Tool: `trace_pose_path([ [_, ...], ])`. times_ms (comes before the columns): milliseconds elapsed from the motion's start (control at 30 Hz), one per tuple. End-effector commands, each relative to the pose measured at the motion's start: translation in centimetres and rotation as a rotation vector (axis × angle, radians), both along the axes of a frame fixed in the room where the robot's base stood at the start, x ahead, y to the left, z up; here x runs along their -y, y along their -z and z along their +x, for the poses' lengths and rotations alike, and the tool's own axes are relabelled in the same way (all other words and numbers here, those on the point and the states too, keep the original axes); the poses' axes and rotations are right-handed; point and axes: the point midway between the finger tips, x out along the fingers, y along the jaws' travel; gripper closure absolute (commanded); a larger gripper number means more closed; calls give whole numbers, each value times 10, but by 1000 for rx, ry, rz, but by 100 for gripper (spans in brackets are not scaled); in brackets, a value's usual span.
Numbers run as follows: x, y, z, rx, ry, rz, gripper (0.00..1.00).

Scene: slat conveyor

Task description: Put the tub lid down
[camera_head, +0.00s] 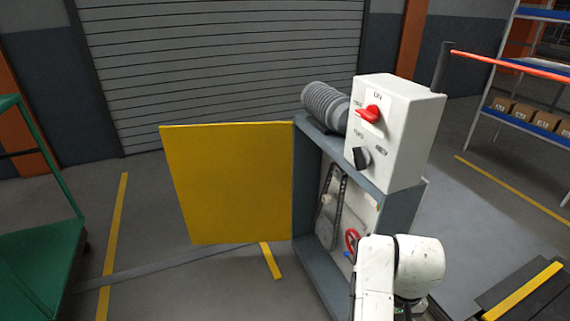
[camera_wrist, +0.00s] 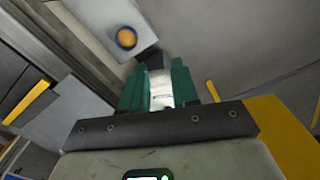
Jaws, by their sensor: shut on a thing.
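In the wrist view my gripper (camera_wrist: 158,88) has green fingers shut on a small pale piece (camera_wrist: 161,92). Most of that piece is hidden between the fingers, and I cannot tell whether it is part of the tub lid. Just beyond the fingertips is a grey plate (camera_wrist: 98,22) with a round orange spot; whether it joins the held piece is unclear. In the head view, my white arm reaches down at the lower right, in front of an open grey cabinet (camera_head: 302,185). My gripper is hidden there. No tub or lid can be made out in the head view.
The cabinet's yellow door (camera_head: 228,183) stands wide open to the left. A chain and a red wheel (camera_head: 352,240) show inside. A white control box (camera_head: 405,135) with red and black knobs sits on top. A green cart (camera_head: 38,250) stands at left, with open floor between.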

Motion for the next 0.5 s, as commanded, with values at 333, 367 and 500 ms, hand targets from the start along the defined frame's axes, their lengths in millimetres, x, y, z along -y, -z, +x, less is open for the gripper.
trace_pose_path([
  [333, 10, -58, 0, -3, -1, -3, 98],
  [367, 10, -62, -1, -4, -2, -3, 98],
  [500, 7, -75, -8, -4, -4, -3, 98],
])
